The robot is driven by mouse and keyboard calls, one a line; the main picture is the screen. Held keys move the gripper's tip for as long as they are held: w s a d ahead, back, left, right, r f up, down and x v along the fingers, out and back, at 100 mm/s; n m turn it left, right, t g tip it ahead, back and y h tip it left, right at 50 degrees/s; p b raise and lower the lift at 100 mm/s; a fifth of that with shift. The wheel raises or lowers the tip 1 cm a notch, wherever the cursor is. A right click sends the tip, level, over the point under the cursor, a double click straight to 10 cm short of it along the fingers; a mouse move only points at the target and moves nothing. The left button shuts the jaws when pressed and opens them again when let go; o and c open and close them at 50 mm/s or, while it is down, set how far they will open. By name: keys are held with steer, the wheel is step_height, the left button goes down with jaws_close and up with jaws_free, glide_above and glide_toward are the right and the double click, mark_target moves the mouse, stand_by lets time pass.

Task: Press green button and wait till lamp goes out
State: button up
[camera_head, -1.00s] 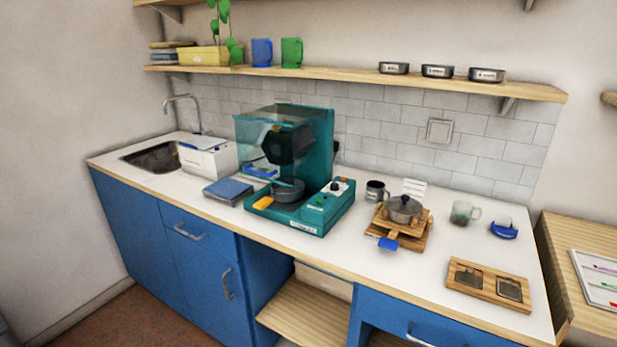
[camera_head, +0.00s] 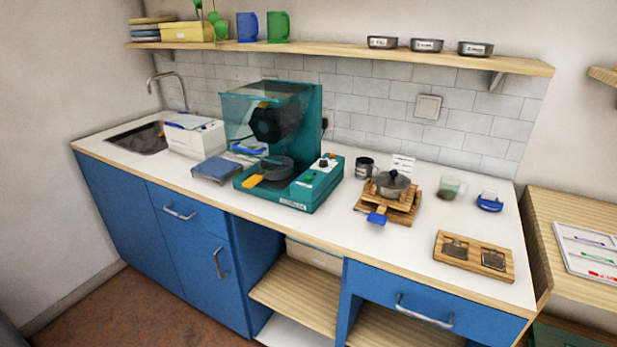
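The teal machine (camera_head: 302,205) stands on the middle of the white counter, with a raised clear hood (camera_head: 255,101) and a dark round part under it. A small green button (camera_head: 304,183) sits on its front panel, near a dark knob (camera_head: 324,162). A small reddish spot near the knob may be the lamp; it is too small to tell whether it is lit. A dark round pan (camera_head: 277,168) with a yellow-orange handle (camera_head: 254,181) sits in the machine under the hood. My gripper is not in view.
A wooden tray (camera_head: 474,266) lies further right. Counter front is clear.

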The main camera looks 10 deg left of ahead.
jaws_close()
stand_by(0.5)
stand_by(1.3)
